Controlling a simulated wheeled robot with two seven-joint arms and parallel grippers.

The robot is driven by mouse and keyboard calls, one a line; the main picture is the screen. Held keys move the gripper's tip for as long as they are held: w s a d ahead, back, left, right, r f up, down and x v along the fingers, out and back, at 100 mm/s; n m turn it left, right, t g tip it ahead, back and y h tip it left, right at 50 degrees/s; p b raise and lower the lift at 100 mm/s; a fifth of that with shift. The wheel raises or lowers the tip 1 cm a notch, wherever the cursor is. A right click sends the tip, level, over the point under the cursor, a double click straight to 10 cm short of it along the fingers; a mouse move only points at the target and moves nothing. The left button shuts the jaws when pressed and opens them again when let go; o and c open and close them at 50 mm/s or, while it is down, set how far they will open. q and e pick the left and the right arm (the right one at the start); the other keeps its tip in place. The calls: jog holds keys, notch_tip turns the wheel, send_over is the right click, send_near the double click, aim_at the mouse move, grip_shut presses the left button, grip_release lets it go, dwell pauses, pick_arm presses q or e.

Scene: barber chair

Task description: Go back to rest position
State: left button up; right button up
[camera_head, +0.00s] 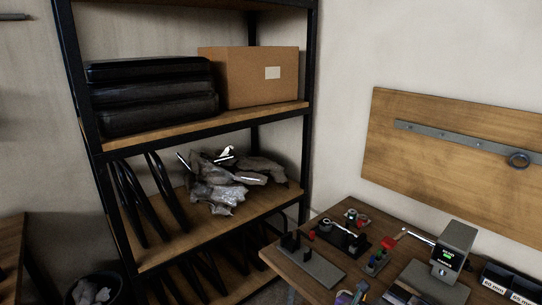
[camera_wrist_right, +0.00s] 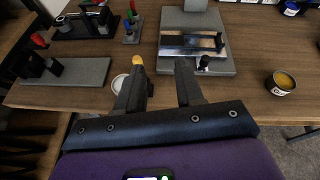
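My right gripper (camera_head: 360,288) shows at the bottom of the head view, small and partly cut off, over the front of the workbench (camera_head: 285,262). In the right wrist view the two dark fingers of my right gripper (camera_wrist_right: 160,72) stand apart with nothing held between them. They point toward the wooden bench top (camera_wrist_right: 240,92). A small yellow-orange tip (camera_wrist_right: 137,62) shows near the left finger; I cannot tell whether it touches. My left gripper is not in view.
A grey device with a green display (camera_head: 448,255) and grey fixture plates (camera_head: 312,265) stand on the bench. A round tin (camera_wrist_right: 281,84) sits near its edge. A black-framed shelf (camera_head: 205,135) stands left, a wooden wall board (camera_head: 440,175) behind. Floor shows beside the bench.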

jog(key=a+f+n+y+b, duration=0.1)
jog(key=a+f+n+y, duration=0.3)
jog(key=f+n, duration=0.6)
jog(key=a+f+n+y+b, duration=0.2)
jog(key=a+f+n+y, duration=0.15)
jog(key=f+n, duration=0.65)
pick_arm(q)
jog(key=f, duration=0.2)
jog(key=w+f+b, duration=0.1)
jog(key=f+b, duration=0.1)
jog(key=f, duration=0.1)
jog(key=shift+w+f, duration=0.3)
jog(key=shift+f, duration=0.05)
pick_arm(e)
jog(key=s+a+f+n+g+y, duration=0.3)
jog(key=s+a+f+n+g, duration=0.1)
jog(key=s+f+n, duration=0.4)
jog(key=s+a+f+n+g+y, duration=0.3)
jog(key=s+f+n, duration=0.6)
jog(key=s+n, duration=0.3)
jog(key=shift+s+a+n+g, duration=0.4)
jog(key=shift+s+a+g, duration=0.4)
jog(key=shift+s+g, duration=0.3)
jog(key=shift+o, duration=0.5)
